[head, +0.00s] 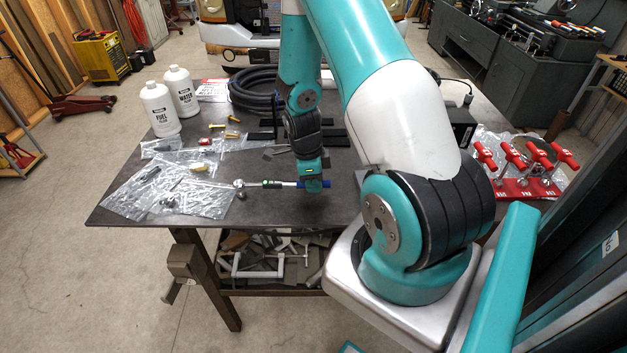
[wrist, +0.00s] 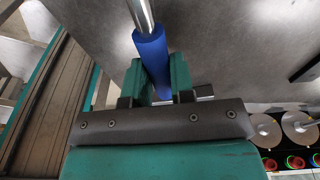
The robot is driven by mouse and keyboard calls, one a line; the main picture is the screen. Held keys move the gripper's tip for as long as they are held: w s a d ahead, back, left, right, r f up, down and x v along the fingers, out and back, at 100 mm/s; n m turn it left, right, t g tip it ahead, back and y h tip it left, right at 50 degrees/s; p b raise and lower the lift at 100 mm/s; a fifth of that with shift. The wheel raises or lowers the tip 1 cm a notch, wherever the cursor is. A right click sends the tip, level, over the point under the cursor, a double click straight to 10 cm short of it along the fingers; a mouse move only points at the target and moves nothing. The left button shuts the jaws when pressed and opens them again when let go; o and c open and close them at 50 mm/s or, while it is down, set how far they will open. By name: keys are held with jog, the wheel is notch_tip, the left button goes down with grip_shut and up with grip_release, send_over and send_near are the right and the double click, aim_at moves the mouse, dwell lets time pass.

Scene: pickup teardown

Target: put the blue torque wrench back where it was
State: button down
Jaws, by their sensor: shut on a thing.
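The blue torque wrench has a blue grip (head: 322,184) and a silver shaft (head: 278,184). It lies across the picture near the front edge of the dark workbench (head: 285,205), its ratchet head toward the plastic bags at left. My gripper (head: 312,184) points down at the wrench's right end. In the wrist view the gripper (wrist: 157,82) is shut on the blue grip (wrist: 151,50), with the silver shaft (wrist: 139,13) running out at the top. Whether the wrench touches the bench or is slightly above it, I cannot tell.
Clear plastic bags (head: 128,195) with small parts cover the bench's left. White bottles (head: 160,110) and a coiled black hose (head: 254,90) stand behind. A red rack with T-handles (head: 528,187) is at right. Bare bench lies in front of the wrench.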

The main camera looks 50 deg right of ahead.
jog(key=shift+f, duration=0.3)
jog(key=c, duration=1)
grip_release()
